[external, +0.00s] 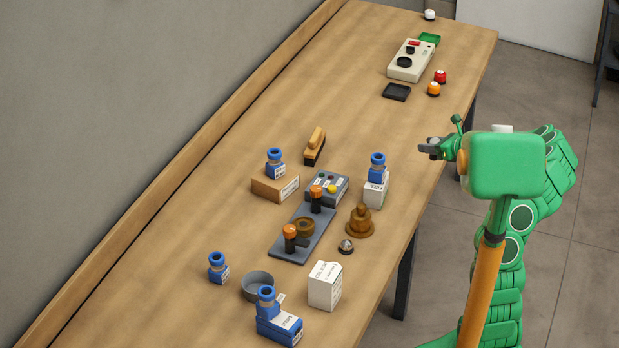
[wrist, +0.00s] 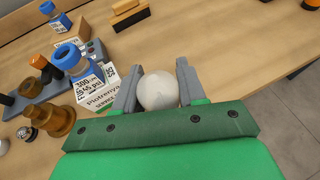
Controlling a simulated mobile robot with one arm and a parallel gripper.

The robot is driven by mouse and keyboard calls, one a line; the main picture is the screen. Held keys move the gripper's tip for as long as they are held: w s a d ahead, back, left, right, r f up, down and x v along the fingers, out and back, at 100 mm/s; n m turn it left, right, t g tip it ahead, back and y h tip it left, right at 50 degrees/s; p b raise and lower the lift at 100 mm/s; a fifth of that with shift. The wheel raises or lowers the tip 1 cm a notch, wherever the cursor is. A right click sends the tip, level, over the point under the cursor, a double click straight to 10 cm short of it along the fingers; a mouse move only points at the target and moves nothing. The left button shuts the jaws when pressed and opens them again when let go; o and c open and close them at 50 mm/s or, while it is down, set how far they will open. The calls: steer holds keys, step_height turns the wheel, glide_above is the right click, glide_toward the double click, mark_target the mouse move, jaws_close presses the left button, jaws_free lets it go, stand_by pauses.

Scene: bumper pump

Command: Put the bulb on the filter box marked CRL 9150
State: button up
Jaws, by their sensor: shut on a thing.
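My gripper (wrist: 157,82) is shut on a pale, round bulb (wrist: 158,92), which sits between the two grey fingers in the wrist view. In the external view my gripper (external: 435,147) is over the table's right edge, and the bulb is mostly hidden there. A white box (external: 325,287) with dark print stands at the near part of the table, well away from my gripper. Its print seems to start with CRL, but is too small to read surely. Another white box (external: 374,194) has a blue-capped bottle (external: 377,166) on it.
A grey plate with orange-topped levers (external: 290,238), a brown stepped piece (external: 360,221) and a silver dome button (external: 346,246) stand mid-table.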

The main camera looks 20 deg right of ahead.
steer(key=shift+s+r, duration=0.2)
steer(key=shift+s, duration=0.25)
